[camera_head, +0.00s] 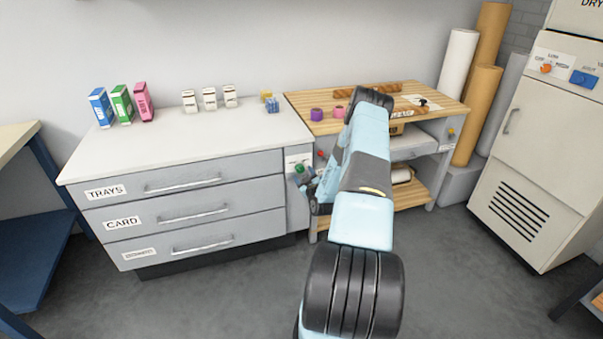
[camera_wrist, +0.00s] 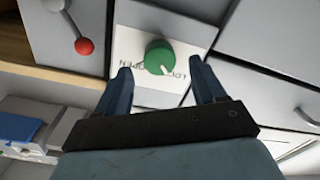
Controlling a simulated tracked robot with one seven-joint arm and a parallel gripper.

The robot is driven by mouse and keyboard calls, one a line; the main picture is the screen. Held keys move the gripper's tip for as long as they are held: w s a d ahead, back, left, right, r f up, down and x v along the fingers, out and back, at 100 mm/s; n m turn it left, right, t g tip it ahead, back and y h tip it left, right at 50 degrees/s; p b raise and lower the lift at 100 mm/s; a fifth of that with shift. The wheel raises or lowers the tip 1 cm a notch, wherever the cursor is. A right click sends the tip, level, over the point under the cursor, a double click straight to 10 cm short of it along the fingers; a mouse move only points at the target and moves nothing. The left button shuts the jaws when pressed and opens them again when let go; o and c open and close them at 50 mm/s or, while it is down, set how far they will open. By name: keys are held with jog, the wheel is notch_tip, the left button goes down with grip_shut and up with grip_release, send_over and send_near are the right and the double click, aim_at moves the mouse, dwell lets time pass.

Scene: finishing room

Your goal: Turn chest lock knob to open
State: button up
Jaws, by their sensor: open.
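The chest (camera_head: 160,215) is a grey drawer unit with a pale top. Its green lock knob (camera_head: 299,169) sits on a white label plate at the chest's right end. In the wrist view, the knob (camera_wrist: 159,56) is round, with a pale mark near its lower edge. The plate's lettering appears upside down and is partly covered. My gripper (camera_head: 307,187) is at the plate in the head view. In the wrist view, my gripper (camera_wrist: 163,78) is open, one finger on each side just below the knob. I cannot tell whether either finger touches it.
A lever with a red ball (camera_wrist: 84,46) is close to the left finger in the wrist view. A wooden workbench (camera_head: 440,103) with tape rolls stands right of the chest. Drawer handles (camera_head: 183,185) stick out at the front. Open grey floor (camera_head: 240,290) lies before the chest.

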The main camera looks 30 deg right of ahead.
aim_at(301, 170)
jog(key=shift+x, duration=1.65)
jog(key=shift+c, duration=0.3)
jog(key=c, duration=1)
